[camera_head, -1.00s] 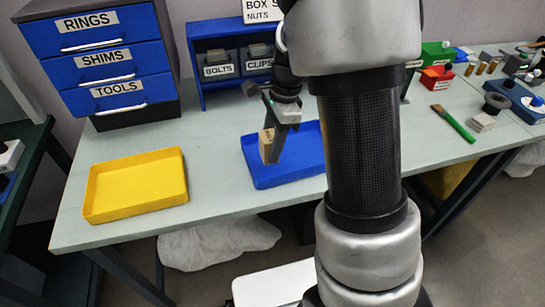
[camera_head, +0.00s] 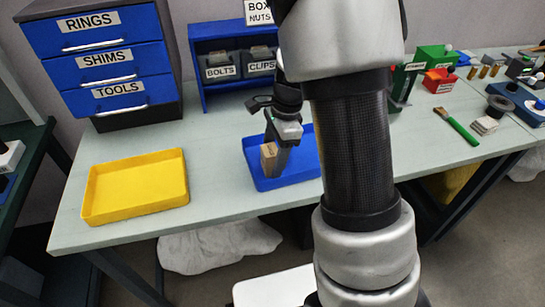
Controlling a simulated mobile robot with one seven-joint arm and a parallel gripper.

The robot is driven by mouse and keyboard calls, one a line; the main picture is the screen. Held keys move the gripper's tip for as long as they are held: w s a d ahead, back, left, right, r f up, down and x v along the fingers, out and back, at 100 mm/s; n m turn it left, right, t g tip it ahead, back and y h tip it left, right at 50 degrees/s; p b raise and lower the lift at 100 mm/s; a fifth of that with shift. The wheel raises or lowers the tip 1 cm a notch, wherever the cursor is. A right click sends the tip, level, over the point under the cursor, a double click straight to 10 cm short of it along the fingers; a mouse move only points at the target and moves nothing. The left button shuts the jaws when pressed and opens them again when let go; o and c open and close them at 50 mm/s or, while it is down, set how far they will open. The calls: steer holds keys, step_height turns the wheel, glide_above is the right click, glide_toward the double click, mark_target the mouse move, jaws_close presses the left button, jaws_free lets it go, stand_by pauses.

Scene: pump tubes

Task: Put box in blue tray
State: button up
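The box (camera_head: 269,157) is a small tan-brown block. My gripper (camera_head: 274,160) is shut on it, pointing down, with the box between the fingers. The box is over the left part of the blue tray (camera_head: 257,175), which lies on the table. I cannot tell whether the box touches the tray's floor. My arm hides the tray's right side.
A yellow tray (camera_head: 137,187) lies empty on the left of the table. A blue drawer cabinet (camera_head: 105,62) and a blue shelf with bins (camera_head: 218,85) stand behind. A green-handled brush (camera_head: 456,125) and small parts lie on the right.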

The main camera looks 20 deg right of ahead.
step_height(320, 180, up, 12)
steer(key=d+p, duration=0.2)
steer(key=p, duration=0.1)
steer(key=s+a+r+n+t+h, duration=0.1)
steer(key=s+r+n+t, duration=0.2)
steer(key=s+r+n, duration=0.3)
steer(key=s+a+r+n+t+h, duration=0.1)
steer(key=s+r+n, duration=0.4)
steer(key=s+n, duration=0.6)
steer(key=shift+s+r+t, duration=0.4)
steer(key=shift+t, duration=0.5)
